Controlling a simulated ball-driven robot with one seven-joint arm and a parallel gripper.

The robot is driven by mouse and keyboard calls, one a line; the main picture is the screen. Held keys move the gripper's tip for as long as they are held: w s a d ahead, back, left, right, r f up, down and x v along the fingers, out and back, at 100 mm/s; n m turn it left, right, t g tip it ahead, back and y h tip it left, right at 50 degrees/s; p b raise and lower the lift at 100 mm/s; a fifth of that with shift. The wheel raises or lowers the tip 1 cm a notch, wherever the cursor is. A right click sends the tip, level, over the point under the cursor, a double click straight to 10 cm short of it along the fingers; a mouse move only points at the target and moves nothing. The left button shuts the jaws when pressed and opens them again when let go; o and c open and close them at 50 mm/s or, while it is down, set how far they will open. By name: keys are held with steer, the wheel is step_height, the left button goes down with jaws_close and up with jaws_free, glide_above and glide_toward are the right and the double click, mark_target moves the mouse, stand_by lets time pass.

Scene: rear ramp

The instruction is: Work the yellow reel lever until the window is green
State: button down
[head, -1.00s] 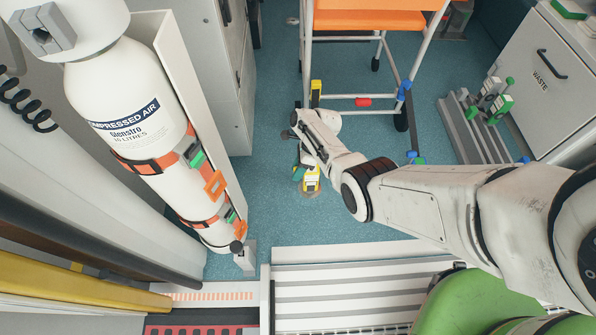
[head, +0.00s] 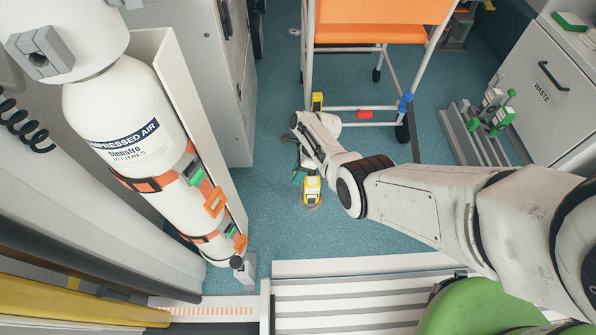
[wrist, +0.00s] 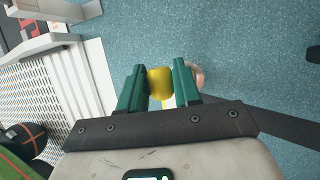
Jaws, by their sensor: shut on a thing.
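The yellow reel lever (wrist: 160,84) shows in the wrist view between the two green fingers of my gripper (wrist: 160,88), which is shut on it. In the head view a yellow reel unit (head: 312,188) with a pale panel sits low on the blue floor, right below my wrist. My gripper (head: 298,172) is mostly hidden there by my own arm. A pale round edge shows behind the right finger in the wrist view. The colour of the window cannot be told in either view.
A white compressed air cylinder (head: 130,135) is strapped at the left. An orange-seated chair (head: 370,33) stands beyond my arm. A grey rail with green clamps (head: 492,115) and a waste cabinet (head: 550,85) are at the right. Blue floor (head: 270,215) is clear around the reel.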

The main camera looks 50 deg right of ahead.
steer(key=c, duration=0.9)
jaws_free()
steer(key=shift+s+f, duration=0.15)
steer(key=shift+f, duration=0.05)
steer(key=shift+o, duration=0.2)
steer(key=shift+r, duration=0.15)
steer(key=shift+d+r+p, duration=0.1)
steer(key=shift+r+p, duration=0.15)
steer(key=shift+p, duration=0.1)
steer(key=p+v, duration=0.6)
steer(key=v, duration=0.4)
steer(key=shift+s, duration=0.1)
